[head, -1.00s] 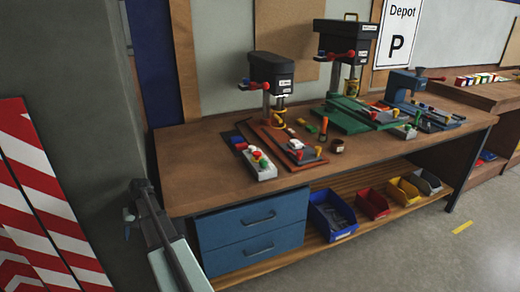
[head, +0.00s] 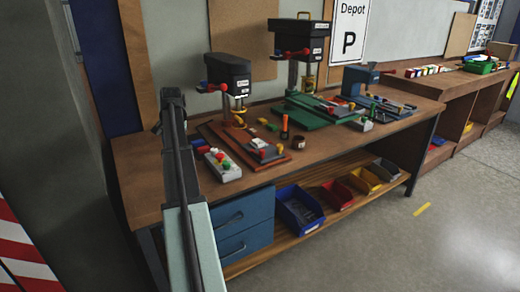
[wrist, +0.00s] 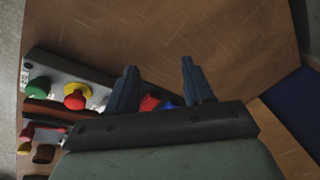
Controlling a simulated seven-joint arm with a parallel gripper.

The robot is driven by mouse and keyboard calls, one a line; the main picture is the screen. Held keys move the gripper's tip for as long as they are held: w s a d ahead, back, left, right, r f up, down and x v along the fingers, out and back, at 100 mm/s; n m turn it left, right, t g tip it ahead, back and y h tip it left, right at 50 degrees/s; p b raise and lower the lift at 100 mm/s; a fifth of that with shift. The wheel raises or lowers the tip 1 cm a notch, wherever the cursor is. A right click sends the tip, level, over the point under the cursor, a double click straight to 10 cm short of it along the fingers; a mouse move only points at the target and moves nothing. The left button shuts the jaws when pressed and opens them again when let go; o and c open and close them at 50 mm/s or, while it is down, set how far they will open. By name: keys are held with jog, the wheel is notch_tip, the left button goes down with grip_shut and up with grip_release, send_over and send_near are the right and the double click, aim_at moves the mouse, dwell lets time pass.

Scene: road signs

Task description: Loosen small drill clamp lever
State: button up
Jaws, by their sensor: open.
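The small drill (head: 228,75) stands at the left of the workbench, with a dark head and a reddish-brown base (head: 275,160). A lever with red knobs (head: 212,88) shows at its head. I cannot tell which part is the clamp lever. My gripper (head: 172,95) is left of the drill in the head view, apart from it. In the wrist view my gripper (wrist: 158,66) has its two fingers spread with nothing held. A red and blue item (wrist: 150,103) shows low between the fingers, partly hidden by the gripper body.
A grey button box (head: 222,165) lies in front of the drill; it also shows in the wrist view (wrist: 55,72). A larger drill (head: 300,45) with a green base stands to the right. Blue drawers (head: 245,215) and bins (head: 300,208) are below. The bench's left end is mostly bare.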

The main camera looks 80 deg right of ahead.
jog(key=s+d+r+m+g+h, duration=0.1)
jog(key=s+d+m, duration=0.15)
jog(key=s, duration=0.35)
jog(key=s+d+r+m+g, duration=0.1)
jog(key=s+d+r+m, duration=0.1)
jog(key=s+d, duration=0.25)
jog(key=m+g, duration=0.4)
jog(key=m, duration=0.2)
send_near(261, 151)
jog(key=shift+h, duration=0.3)
jog(key=x, duration=0.8)
jog(key=shift+s+d+f, duration=0.1)
jog(key=shift+s+f, duration=0.15)
jog(key=shift+f, duration=0.05)
grip_shut()
